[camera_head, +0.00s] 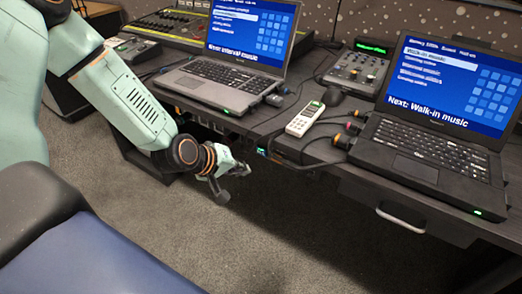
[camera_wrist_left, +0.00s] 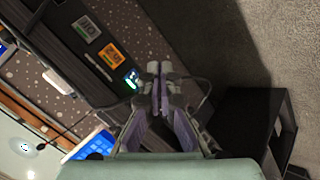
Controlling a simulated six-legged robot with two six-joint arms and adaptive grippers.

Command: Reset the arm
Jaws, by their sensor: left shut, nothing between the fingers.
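My left arm comes in from the left in the head view, and its gripper (camera_head: 232,181) hangs over the grey carpet, just in front of the desk's front edge. In the left wrist view the gripper (camera_wrist_left: 158,72) has its fingertips together with nothing between them. It is apart from the desk and from everything on it. My right gripper does not show in either view.
The dark desk (camera_head: 300,150) carries a grey laptop (camera_head: 225,80), a black laptop (camera_head: 435,140), a white handheld device (camera_head: 305,118), a small fader box (camera_head: 358,70) and a mixing console (camera_head: 170,25). Cables hang at its edge. A drawer handle (camera_head: 400,220) juts out. Open carpet (camera_head: 250,245) lies in front.

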